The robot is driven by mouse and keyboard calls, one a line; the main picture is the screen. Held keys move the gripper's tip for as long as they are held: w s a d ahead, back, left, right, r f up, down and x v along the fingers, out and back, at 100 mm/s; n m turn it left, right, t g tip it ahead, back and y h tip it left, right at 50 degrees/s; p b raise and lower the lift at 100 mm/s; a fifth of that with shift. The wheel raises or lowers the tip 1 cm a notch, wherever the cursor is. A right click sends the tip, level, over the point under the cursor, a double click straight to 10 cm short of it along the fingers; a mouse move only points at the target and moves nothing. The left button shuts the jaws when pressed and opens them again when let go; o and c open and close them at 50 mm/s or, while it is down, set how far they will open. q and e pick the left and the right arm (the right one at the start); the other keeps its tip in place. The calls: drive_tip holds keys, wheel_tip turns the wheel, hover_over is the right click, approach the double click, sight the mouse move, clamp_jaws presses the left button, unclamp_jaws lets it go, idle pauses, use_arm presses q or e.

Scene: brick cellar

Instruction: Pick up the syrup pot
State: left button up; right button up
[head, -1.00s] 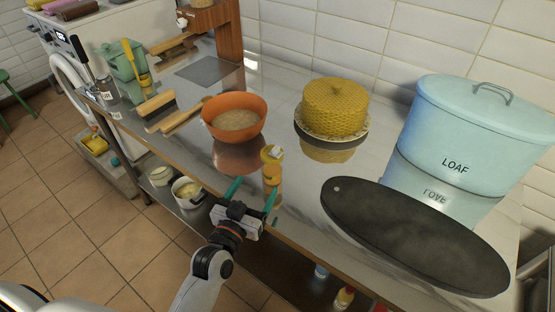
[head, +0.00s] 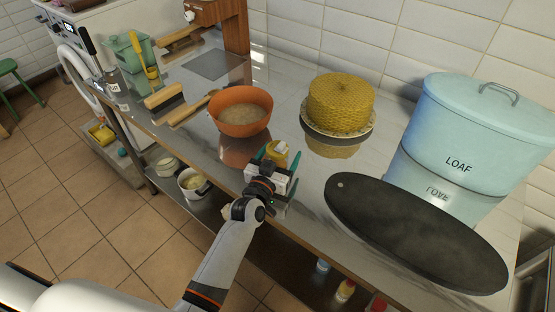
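The syrup pot (head: 278,150) appears to be the small yellow pot with a pale patch on top. It stands upright on the steel counter (head: 318,198) near the front edge, right of and in front of the orange bowl. My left gripper (head: 278,157) reaches in from the front with its green fingers apart, one on each side of the pot. The gripper body hides the pot's lower part, and I cannot tell whether the fingers touch it. My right gripper is not in view.
The orange bowl (head: 242,110) stands close behind left. A yellow honeycomb-patterned cake (head: 341,101) is behind right. A dark oval board (head: 415,232) and blue LOAF bin (head: 480,135) fill the right. Brushes (head: 165,98) lie at left. A white pot (head: 191,184) is on the lower shelf.

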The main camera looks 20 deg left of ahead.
use_arm(q)
drive_tip(key=c, duration=1.1)
drive_tip(key=shift+c, duration=0.2)
drive_tip(key=shift+r, duration=0.15)
